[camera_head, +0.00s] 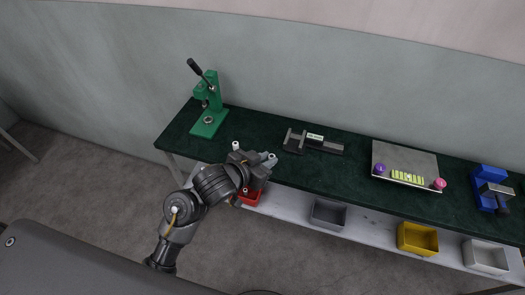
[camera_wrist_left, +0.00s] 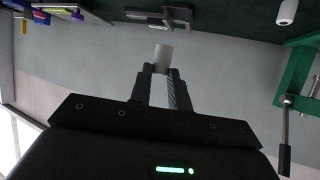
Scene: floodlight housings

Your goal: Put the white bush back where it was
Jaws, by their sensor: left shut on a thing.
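My left gripper (camera_head: 266,158) is over the front part of the dark green bench top (camera_head: 352,168), left of the middle. In the left wrist view its two fingers (camera_wrist_left: 162,78) are shut on a pale white bush (camera_wrist_left: 163,56), a short cylinder sticking out past the fingertips. Another white bush (camera_head: 236,145) stands on the bench just left of the gripper; it also shows in the left wrist view (camera_wrist_left: 287,12). The gripper hides part of the bench beneath it. My right gripper is not in view.
A green press (camera_head: 209,118) stands at the bench's left end. A dark grey fixture with a label (camera_head: 314,142), a grey plate with yellow pieces (camera_head: 405,160) and a blue vice (camera_head: 490,187) stand rightward. Red (camera_head: 250,198), grey (camera_head: 328,213), yellow (camera_head: 418,238) and white (camera_head: 486,255) bins sit below.

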